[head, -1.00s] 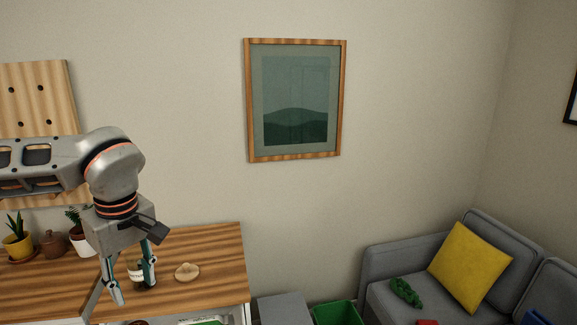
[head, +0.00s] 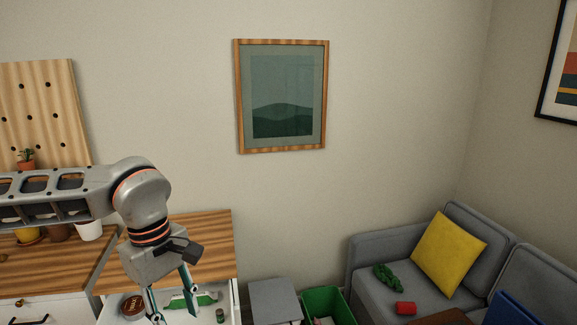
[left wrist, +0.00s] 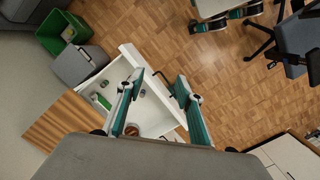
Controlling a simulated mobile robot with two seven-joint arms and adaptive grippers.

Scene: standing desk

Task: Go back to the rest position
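My left gripper (head: 172,303) hangs at the lower left of the head view, fingers pointing down, over the open white drawer (head: 228,300). In the left wrist view its fingers (left wrist: 158,82) stand apart with nothing between them, above the same drawer (left wrist: 159,113). My left forearm reaches in from the left edge, bent down at the wrist. The fingertips lie close to the bottom edge of the head view.
The drawer holds a brown round tin (head: 132,306), a green-and-white item (head: 203,299) and a small can (head: 220,315). The wooden desktop (head: 207,232) lies behind the gripper. A grey cabinet (head: 273,300), green bin (head: 327,303) and sofa (head: 365,262) stand right. An office chair (left wrist: 297,40) stands on open floor.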

